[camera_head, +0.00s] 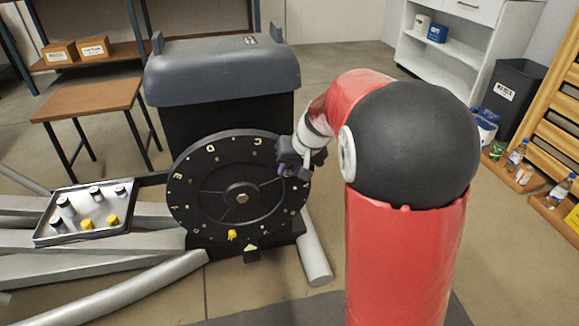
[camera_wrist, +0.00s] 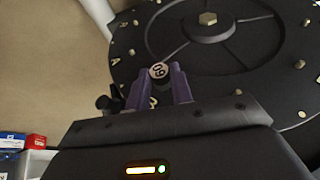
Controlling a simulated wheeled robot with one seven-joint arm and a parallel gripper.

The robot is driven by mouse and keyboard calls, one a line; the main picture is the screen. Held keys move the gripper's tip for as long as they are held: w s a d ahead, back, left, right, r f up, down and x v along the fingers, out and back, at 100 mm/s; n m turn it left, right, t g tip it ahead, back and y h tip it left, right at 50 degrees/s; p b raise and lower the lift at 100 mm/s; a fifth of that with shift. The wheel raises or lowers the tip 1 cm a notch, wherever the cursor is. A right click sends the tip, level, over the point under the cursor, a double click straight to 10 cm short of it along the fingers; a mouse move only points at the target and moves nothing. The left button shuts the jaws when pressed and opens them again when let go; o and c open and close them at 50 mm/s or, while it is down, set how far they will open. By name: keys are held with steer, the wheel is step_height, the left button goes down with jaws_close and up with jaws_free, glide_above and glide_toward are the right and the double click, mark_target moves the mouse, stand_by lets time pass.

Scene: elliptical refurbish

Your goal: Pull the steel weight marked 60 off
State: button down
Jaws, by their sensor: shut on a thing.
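The steel weight marked 60 (camera_wrist: 159,71) shows its round end face with a pale disc and dark digits in the wrist view. My gripper (camera_wrist: 161,84) has its two purple fingers shut on it, one on each side. In the head view my gripper (camera_head: 291,170) is at the right rim of the black lettered wheel (camera_head: 213,197) and hides the weight. The wheel (camera_wrist: 228,57) lies right behind the weight in the wrist view. I cannot tell whether the weight still touches the wheel.
A yellow piece (camera_head: 232,235) sits on the wheel's lower rim, above a pale pointer (camera_head: 251,247). A tray (camera_head: 70,238) at left holds several silver and yellow weights. Grey frame tubes (camera_head: 130,297) run along the floor. A wooden table (camera_head: 88,99) stands behind.

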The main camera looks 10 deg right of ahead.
steer(key=s+b, duration=0.1)
steer(key=s, duration=1.5)
steer(key=shift+s, duration=0.4)
